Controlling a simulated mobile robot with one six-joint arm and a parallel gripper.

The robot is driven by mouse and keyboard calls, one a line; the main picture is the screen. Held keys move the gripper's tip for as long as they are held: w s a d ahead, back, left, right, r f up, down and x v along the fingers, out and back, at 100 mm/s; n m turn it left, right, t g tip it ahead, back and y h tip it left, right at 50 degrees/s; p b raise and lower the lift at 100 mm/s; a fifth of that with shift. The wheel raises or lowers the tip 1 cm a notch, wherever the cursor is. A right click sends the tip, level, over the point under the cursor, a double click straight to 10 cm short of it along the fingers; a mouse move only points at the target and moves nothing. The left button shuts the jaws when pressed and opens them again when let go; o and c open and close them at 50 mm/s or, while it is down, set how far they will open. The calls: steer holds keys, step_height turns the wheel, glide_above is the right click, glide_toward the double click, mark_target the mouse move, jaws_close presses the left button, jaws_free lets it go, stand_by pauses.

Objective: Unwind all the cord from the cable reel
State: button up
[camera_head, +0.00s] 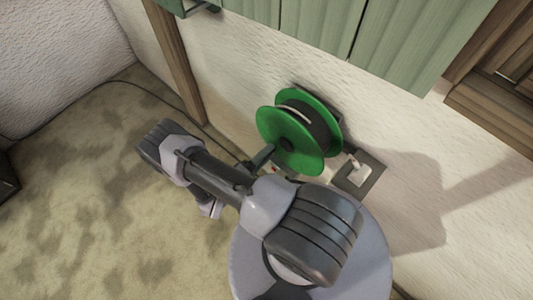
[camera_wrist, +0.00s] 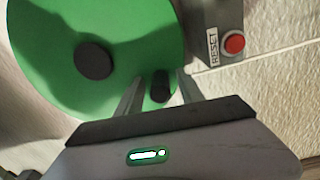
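The cable reel (camera_head: 290,140) is a green spool with two flanges, mounted on the wall. Dark cord (camera_head: 317,124) is wound between the flanges. In the wrist view the green front flange (camera_wrist: 125,75) fills the upper left, with a dark round hub (camera_wrist: 93,60) and a short dark crank knob (camera_wrist: 160,86) near its lower right edge. My gripper (camera_wrist: 159,80) is at this edge with one finger on each side of the knob. Gaps show between the fingers and the knob, so it looks open. In the head view my arm hides most of the gripper.
A grey box with a red button (camera_wrist: 234,43) labelled RESET sits beside the reel. A white switch (camera_head: 360,171) on a dark plate is right of the reel. Green cabinet panels (camera_head: 400,45) hang above. A thin dark cable (camera_head: 150,90) lies along the carpet at left, which has free room.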

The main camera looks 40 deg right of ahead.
steer(key=shift+a, duration=0.1)
steer(key=s+a+p, duration=0.1)
steer(key=a+p, duration=0.1)
steer(key=a, duration=1.5)
steer(key=shift+s, duration=0.15)
steer(key=shift+a, duration=0.1)
steer(key=d+n, duration=0.3)
steer(key=d, duration=0.2)
steer(key=d+n+b, duration=0.1)
steer(key=d+n, duration=0.3)
steer(key=d, duration=0.1)
steer(key=w+d+n+b, duration=0.1)
steer(key=d+n, duration=0.2)
steer(key=d, duration=0.3)
steer(key=shift+w+n, duration=0.1)
steer(key=shift+n, duration=0.3)
jaws_close()
